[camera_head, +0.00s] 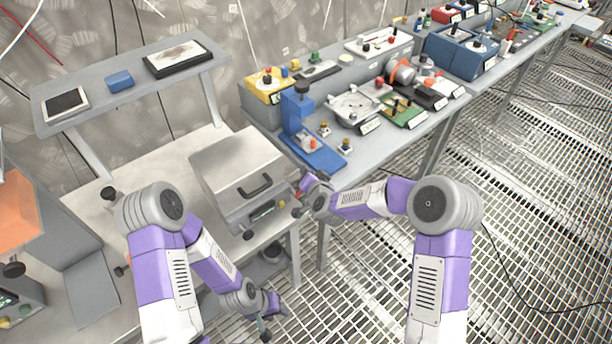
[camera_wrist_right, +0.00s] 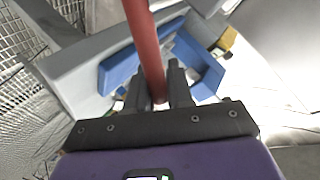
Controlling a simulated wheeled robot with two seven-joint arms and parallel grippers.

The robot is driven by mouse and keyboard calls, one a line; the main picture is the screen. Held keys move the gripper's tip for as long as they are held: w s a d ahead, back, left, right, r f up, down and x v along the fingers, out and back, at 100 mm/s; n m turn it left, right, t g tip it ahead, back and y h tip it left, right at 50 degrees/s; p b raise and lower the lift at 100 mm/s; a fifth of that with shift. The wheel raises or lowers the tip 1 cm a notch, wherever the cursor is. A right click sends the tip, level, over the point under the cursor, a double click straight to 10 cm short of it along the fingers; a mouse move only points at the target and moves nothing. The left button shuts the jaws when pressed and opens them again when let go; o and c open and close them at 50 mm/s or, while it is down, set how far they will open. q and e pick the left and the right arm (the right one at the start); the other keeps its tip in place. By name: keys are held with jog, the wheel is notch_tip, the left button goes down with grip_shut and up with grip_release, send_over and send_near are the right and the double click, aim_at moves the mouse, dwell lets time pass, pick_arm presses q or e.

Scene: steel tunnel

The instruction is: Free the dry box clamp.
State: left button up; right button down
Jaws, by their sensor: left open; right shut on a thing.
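The dry box (camera_head: 235,160) is a grey metal box with a closed lid and a black handle (camera_head: 256,186), on the light table in the head view. My right gripper (camera_head: 301,193) is at the box's right front corner. In the right wrist view, my right gripper (camera_wrist_right: 164,92) is shut on a red bar (camera_wrist_right: 147,45), which looks like the clamp's lever. The clamp's base is hidden. My left gripper (camera_head: 268,318) is open and empty, low in front of the table's front edge and apart from the box.
A blue press (camera_head: 300,122) stands on the grey bench just behind my right gripper; blue parts also show in the wrist view (camera_wrist_right: 195,65). A raised shelf (camera_head: 125,100) holds a tablet and small items. An orange-and-grey unit (camera_head: 25,215) stands at left. Grated floor is open at right.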

jog(key=shift+w+d+f+m+g+y+b, duration=0.15)
jog(key=shift+f+m+g+y+b, duration=0.3)
jog(key=shift+f+m+g+b, duration=0.2)
jog(key=shift+w+d+f+m+g+y+b, duration=0.1)
jog(key=shift+d+f+m+g+y+b, duration=0.1)
jog(key=shift+f+m+g+y+b, duration=0.45)
jog(key=shift+w+d+f+m+g+y+b, duration=0.15)
jog(key=shift+f+m+g+y+b, duration=0.15)
jog(key=shift+f+m+b, duration=0.4)
jog(key=shift+r, duration=0.1)
jog(key=c, duration=1.1)
grip_release()
jog(key=v, duration=0.7)
jog(key=shift+s+p, duration=0.25)
jog(key=shift+p, duration=0.05)
